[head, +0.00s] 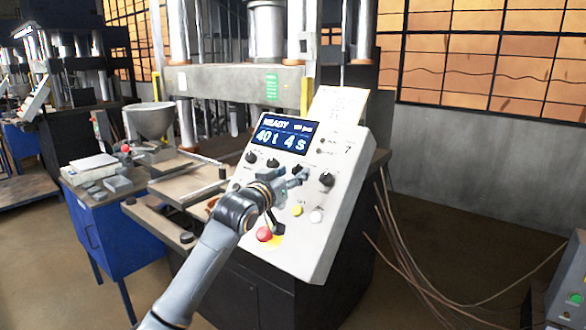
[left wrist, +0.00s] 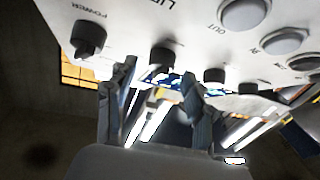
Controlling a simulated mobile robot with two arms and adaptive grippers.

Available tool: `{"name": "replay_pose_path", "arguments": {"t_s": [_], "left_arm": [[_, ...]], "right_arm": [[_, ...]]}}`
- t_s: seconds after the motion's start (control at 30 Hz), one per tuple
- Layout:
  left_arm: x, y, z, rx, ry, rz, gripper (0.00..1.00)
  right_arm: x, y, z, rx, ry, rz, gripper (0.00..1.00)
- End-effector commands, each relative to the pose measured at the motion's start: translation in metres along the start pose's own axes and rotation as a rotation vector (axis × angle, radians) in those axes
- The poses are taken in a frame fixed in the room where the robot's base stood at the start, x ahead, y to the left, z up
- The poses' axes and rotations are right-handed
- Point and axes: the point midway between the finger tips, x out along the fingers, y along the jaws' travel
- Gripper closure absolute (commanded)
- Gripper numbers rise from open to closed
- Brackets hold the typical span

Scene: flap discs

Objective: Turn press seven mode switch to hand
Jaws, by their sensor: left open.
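The press control panel (head: 315,235) is a tilted white box marked 7, with a blue display reading READY, 40 t and 4 s. A row of black knobs runs below the display, including a left knob (head: 250,157) and a right knob (head: 326,180). I cannot read which one is the mode switch. My left gripper (head: 298,178) is open in front of the row. In the left wrist view, its fingers (left wrist: 159,72) stand either side of a black knob (left wrist: 162,57), apparently not gripping it. The knob beside it (left wrist: 88,38) is labelled POWER.
A red stop button (head: 264,234), a yellow button (head: 298,210) and a white button (head: 316,215) sit low on the panel. A paper sheet (head: 338,104) stands on top. Cables (head: 400,240) hang at the right. A blue bench (head: 105,235) stands left.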

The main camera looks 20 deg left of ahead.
Motion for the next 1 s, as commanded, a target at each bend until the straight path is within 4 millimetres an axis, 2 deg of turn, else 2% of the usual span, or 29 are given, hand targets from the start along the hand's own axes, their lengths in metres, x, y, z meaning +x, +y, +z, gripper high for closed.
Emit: {"name": "replay_pose_path", "arguments": {"t_s": [0.13,0.43,0.47,0.7,1.0], "left_arm": [[0.0091,-0.0001,-0.0003,-0.001,0.000,-0.001,0.47],[0.0107,0.0001,0.0003,0.000,0.000,0.000,0.47],[0.0107,0.0001,0.0003,0.000,0.000,0.000,0.51],[0.0106,0.0000,0.0004,0.000,0.000,0.000,1.00],[0.0107,0.0016,0.0001,-0.022,-0.004,-0.018,1.00]], "right_arm": [[-0.0032,0.0014,0.0001,0.000,0.000,0.002,0.60],[-0.0030,0.0019,0.0003,0.000,-0.001,0.002,0.60],[-0.0030,0.0019,0.0003,0.000,-0.001,0.002,0.60],[-0.0030,0.0019,0.0003,0.001,-0.001,0.002,0.60],[-0.0064,0.0018,0.0000,0.001,-0.001,0.002,0.60]]}}
